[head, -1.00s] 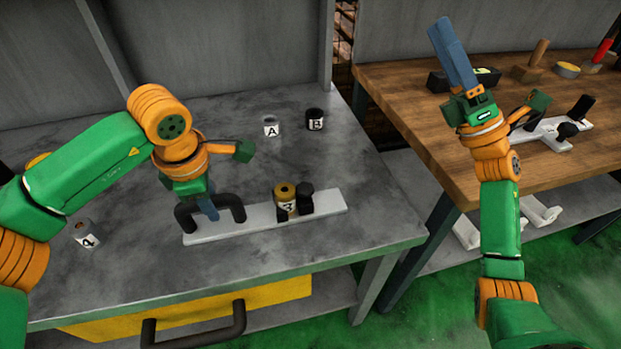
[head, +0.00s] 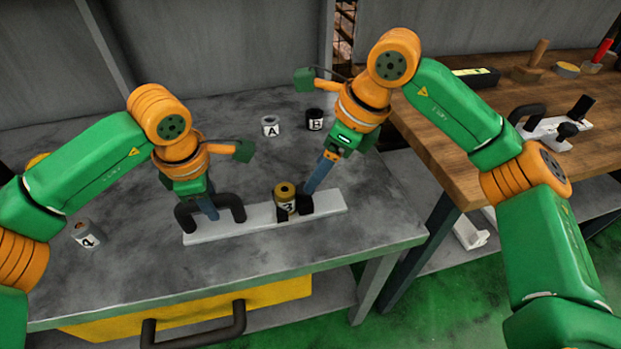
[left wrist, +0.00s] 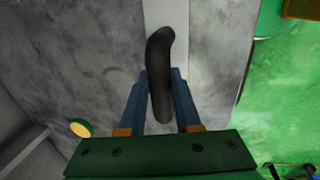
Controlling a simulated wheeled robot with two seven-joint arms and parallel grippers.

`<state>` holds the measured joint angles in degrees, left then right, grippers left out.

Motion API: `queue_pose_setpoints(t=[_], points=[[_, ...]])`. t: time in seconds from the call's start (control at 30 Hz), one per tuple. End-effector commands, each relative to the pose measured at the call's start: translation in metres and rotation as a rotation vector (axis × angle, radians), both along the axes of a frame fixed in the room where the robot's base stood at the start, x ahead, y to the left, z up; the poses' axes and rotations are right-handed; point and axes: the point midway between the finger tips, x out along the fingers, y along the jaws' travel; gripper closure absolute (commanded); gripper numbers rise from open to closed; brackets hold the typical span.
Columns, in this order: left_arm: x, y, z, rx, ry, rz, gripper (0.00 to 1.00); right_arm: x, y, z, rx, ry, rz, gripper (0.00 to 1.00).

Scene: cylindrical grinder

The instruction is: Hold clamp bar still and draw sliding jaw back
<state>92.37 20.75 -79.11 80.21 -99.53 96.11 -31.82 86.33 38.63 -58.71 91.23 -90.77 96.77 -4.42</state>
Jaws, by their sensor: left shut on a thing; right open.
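The pale clamp bar (head: 240,228) lies on the grey bench, with a black arched handle (head: 237,207) at its left end. My left gripper (head: 211,213) is shut on this handle; the left wrist view shows the handle (left wrist: 161,62) between its blue fingers (left wrist: 160,85). A brass cylinder (head: 284,190) with a white label stands on the bar between black jaw pieces. The black sliding jaw (head: 306,206) is at its right. My right gripper (head: 310,188) is open, its fingertips just above or at the sliding jaw; contact cannot be told.
Grey cylinder A (head: 270,127) and black cylinder B (head: 314,119) stand behind the bar. Another labelled grey cylinder (head: 86,234) is at the left. A wooden table (head: 440,150) on the right holds a second white clamp (head: 555,127). The bench in front of the bar is clear.

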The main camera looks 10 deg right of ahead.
Motion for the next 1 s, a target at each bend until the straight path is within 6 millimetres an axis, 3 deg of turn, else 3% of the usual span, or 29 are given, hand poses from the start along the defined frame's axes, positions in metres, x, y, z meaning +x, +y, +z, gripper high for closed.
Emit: queue_pose_setpoints(t=[0.2,0.53,0.8,1.0], points=[[0.000,0.000,0.000,0.000,-0.001,0.001,1.00,0.008,0.013,-0.035,0.002,0.002,0.001,0.28],[0.000,0.000,0.000,0.000,-0.001,0.001,1.00,0.010,0.015,-0.042,0.003,0.000,0.002,0.28],[0.000,0.000,0.000,0.000,-0.001,0.001,1.00,0.010,0.015,-0.041,0.003,0.000,0.002,1.00],[0.000,0.000,0.000,0.000,-0.001,0.001,1.00,0.010,0.015,-0.041,0.003,0.000,0.002,1.00]])
